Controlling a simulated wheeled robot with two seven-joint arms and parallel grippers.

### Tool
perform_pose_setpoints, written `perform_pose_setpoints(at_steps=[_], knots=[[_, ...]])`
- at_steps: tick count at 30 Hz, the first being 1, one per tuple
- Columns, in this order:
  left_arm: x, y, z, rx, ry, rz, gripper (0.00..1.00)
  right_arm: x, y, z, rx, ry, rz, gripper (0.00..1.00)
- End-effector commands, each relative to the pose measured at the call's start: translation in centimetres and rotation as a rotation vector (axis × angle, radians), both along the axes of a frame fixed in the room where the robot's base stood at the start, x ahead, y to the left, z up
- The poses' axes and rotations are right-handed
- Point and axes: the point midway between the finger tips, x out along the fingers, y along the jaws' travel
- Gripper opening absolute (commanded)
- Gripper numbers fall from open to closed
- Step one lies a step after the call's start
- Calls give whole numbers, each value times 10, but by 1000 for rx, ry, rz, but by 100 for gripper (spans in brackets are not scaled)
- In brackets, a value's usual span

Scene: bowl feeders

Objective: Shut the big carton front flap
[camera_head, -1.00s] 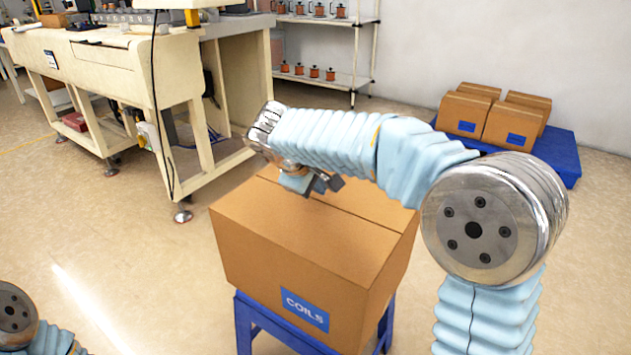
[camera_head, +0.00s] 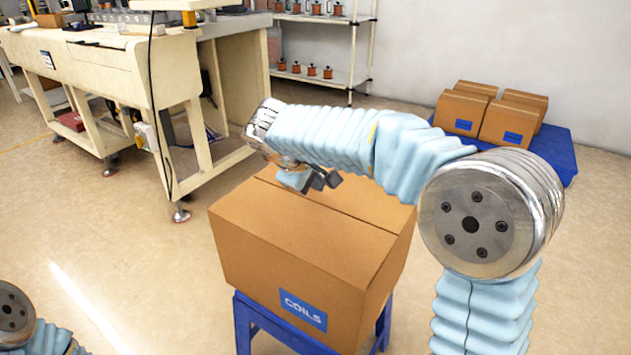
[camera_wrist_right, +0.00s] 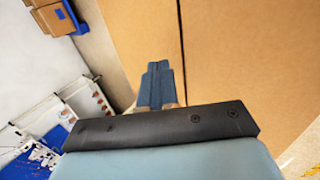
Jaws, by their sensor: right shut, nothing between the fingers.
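The big brown carton (camera_head: 290,262) with a blue COILS label stands on a blue stand (camera_head: 243,322) in the middle of the head view. Its top flaps lie flat, and a thin seam runs between the front flap (camera_head: 290,222) and the far one. My right gripper (camera_head: 326,181) is shut and empty, just over the carton top near the seam; whether it touches cannot be told. In the right wrist view, its closed fingers (camera_wrist_right: 156,82) point along the carton top (camera_wrist_right: 240,60) beside the dark seam. My left gripper is out of view.
A cream workbench (camera_head: 120,75) stands at the left. Several smaller cartons (camera_head: 508,122) sit on a blue pallet (camera_head: 555,155) at the back right. A shelf (camera_head: 335,75) with coils stands at the back. The floor left of the carton is clear.

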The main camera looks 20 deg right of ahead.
Motion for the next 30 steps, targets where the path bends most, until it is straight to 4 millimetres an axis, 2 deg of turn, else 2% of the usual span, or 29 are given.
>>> perform_pose_setpoints(at_steps=[5, 11, 13, 18, 21, 25, 30], knots=[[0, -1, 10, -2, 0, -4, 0, 1, -1, 10, 0, 0, 0, 0], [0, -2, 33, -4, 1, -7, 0, 2, -7, 48, 2, -3, -1, 0], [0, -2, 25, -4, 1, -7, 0, 3, -6, 60, 2, -6, 0, 0], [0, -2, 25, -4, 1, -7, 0, 3, -6, 102, 2, -4, -1, 0], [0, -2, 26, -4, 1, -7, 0, 3, -6, 120, 1, -4, 0, 0], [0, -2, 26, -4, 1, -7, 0, 2, -6, 134, 0, -2, 0, 0], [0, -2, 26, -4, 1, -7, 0, 2, -6, 139, 0, 0, 1, 0]])
